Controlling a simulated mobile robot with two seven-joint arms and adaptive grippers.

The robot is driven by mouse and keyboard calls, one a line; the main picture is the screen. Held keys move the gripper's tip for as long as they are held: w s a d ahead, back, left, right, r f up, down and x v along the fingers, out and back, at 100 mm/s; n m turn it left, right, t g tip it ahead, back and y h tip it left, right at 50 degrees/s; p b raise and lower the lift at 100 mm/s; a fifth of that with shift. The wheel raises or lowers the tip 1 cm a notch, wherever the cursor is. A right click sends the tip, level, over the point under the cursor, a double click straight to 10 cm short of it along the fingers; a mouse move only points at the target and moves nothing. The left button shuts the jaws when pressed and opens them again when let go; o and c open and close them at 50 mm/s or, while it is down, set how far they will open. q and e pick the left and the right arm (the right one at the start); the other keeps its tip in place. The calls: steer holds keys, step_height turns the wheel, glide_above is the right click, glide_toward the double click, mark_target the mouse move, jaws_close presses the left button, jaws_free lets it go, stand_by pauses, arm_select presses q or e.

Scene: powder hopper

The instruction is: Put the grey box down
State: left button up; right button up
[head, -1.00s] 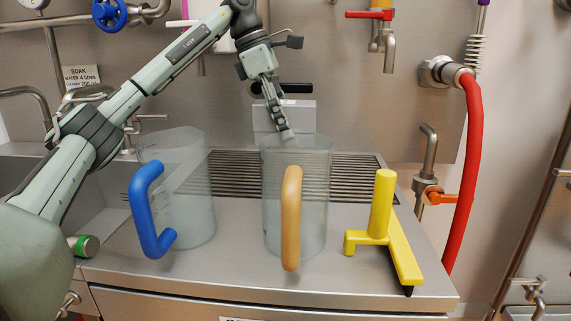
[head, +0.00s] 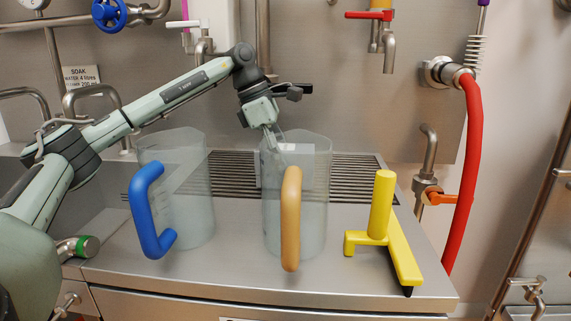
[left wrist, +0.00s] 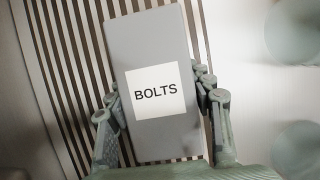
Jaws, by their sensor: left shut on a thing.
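The grey box (left wrist: 150,45) has a white label reading BOLTS. My left gripper (left wrist: 158,88) is shut on it, one finger at each side. In the head view my left gripper (head: 274,143) points down behind the orange-handled clear jug (head: 318,215). There the box shows only faintly through the jug, low over the slatted drain area (head: 355,180). In the left wrist view the dark slats lie behind the box. I cannot tell whether its underside touches them. My right gripper is not in view.
A blue-handled clear jug (head: 195,215) stands left of the orange-handled one. Taps and a red hose (head: 472,150) are along the wall. Bare slats show right of the orange-handled jug.

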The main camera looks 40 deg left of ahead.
arm_select(q)
steer(key=o, duration=1.5)
